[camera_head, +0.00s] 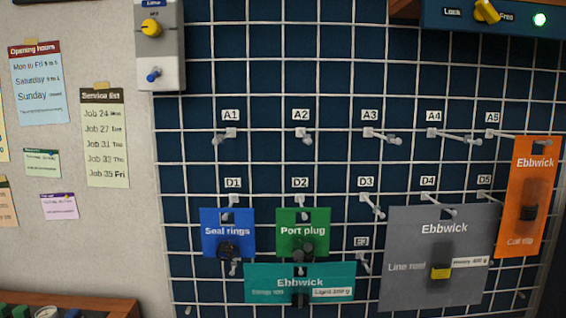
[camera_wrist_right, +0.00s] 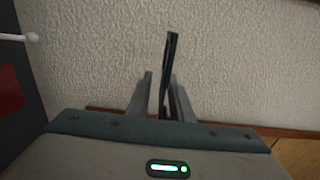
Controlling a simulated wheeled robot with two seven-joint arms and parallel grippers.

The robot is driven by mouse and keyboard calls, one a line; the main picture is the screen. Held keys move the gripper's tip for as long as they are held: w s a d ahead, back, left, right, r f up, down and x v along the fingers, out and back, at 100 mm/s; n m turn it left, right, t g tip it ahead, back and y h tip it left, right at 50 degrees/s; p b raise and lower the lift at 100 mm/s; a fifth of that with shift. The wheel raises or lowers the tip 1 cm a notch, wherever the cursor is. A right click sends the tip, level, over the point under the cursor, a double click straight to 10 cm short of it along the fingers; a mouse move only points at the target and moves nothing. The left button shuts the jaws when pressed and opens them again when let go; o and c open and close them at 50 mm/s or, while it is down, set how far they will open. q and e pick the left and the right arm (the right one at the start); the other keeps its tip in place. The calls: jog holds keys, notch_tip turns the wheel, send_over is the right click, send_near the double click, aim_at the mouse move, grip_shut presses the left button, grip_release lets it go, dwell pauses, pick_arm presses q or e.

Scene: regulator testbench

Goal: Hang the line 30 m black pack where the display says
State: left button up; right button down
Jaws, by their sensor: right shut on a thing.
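My right gripper (camera_wrist_right: 164,95) shows in the right wrist view, shut on a thin black thing (camera_wrist_right: 171,60) seen edge-on. Its face and any print are hidden, so I cannot tell whether it is the line 30 m black pack. Neither gripper shows in the head view. A grey Ebbwick pack (camera_head: 408,240) printed "Line reel", with a yellow part, hangs near D4. Pegs A1 (camera_head: 224,137), A2 (camera_head: 305,136), A3 (camera_head: 384,136), A4 (camera_head: 456,136) and D3 (camera_head: 374,206) look bare. No readable display text naming a peg is in view.
A blue Seal rings pack (camera_head: 212,238), green Port plug pack (camera_head: 290,232), teal Ebbwick pack (camera_head: 267,283) and orange Ebbwick pack (camera_head: 522,230) hang on the grid. A lock box (camera_head: 460,17) is at the upper right, a grey switch box (camera_head: 165,65) at the upper left.

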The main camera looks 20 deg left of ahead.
jog(key=shift+s+a+t, duration=0.2)
jog(key=shift+a+t, duration=0.1)
jog(key=shift+a, duration=0.2)
jog(key=s+a+f+n+t+y, duration=0.3)
jog(key=s+a+f+n+y, duration=0.1)
jog(key=a, duration=0.7)
jog(key=s+a+f+n+t+y, duration=0.4)
jog(key=s+a+y, duration=0.3)
jog(key=a, duration=0.4)
jog(key=s+a+f+n+t+y, duration=0.3)
jog(key=s+a+f+n+y, duration=0.1)
jog(key=a, duration=0.8)
jog(key=shift+s+n+y, duration=0.7)
jog(key=shift+s+y, duration=0.1)
jog(key=shift+s, duration=0.05)
